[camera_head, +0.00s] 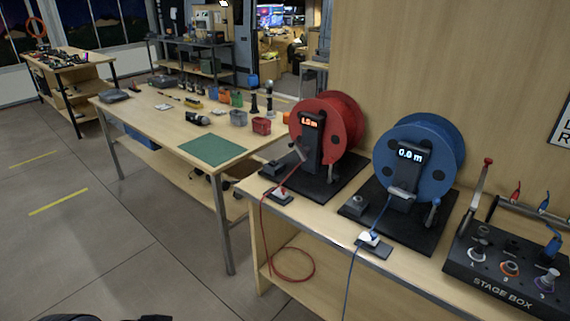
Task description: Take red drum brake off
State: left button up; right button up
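The red drum (345,118) stands upright on a black base plate on the right bench. Its dark front post carries a display (312,121) reading about 1.5 m. A slanted grey handle (291,159) sticks out at the front left of the post, and a short upright lever (330,174) stands at the drum's lower right. I cannot tell for sure which of these is the brake, or its setting. A red cable (264,215) runs from a white-topped guide (282,196) over the bench edge. Neither of my grippers shows.
A blue drum (453,139) reading 0.0 m stands right of the red one, its blue cable hanging over the front edge. A stage box (490,287) sits further right. A table (150,116) with a green mat (212,149) and several tools stands left. The floor at left is clear.

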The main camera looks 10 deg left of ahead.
aim_at(330, 170)
jog(key=i+j+u, duration=0.35)
jog(key=i, duration=0.35)
jog(key=i+u, duration=0.3)
jog(key=i, duration=0.4)
